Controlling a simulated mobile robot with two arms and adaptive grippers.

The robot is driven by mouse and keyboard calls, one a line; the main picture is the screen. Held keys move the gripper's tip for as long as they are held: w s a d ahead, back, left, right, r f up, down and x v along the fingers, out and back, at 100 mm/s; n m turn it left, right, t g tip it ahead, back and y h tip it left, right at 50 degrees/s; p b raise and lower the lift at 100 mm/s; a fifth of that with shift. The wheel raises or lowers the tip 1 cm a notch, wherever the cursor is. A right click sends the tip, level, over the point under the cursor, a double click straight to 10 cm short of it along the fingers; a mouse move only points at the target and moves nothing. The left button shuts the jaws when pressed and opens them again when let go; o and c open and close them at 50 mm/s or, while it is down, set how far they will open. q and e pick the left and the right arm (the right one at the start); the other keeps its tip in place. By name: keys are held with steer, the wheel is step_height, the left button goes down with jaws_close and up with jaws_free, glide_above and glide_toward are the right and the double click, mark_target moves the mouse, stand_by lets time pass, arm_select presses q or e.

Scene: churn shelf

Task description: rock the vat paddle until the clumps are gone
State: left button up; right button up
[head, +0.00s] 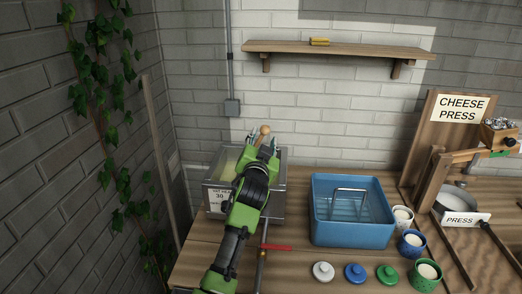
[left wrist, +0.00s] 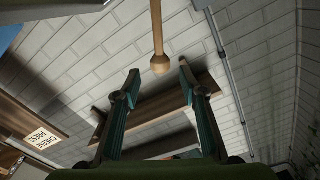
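The vat (head: 217,199) is a grey box with a heat label, standing at the left of the wooden counter. Pale yellow contents (head: 229,163) show at its left; my arm hides much of the rest, and I cannot make out clumps. The paddle's wooden handle with a round knob (head: 265,129) shows above the vat's back edge. My left gripper (head: 262,140) is over the vat, its fingers apart. In the left wrist view the knob (left wrist: 160,64) appears between the open fingertips (left wrist: 158,70), with no visible contact. My right gripper is out of view.
A blue basin (head: 350,234) stands right of the vat. Cups (head: 411,243) and several lids (head: 355,272) sit near it. A red-handled valve (head: 275,247) is at the vat's front. The cheese press (head: 444,140) is at right; a shelf (head: 340,49) hangs above.

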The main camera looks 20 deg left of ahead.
arm_select(q)
steer(key=v, duration=0.7)
stand_by(0.6)
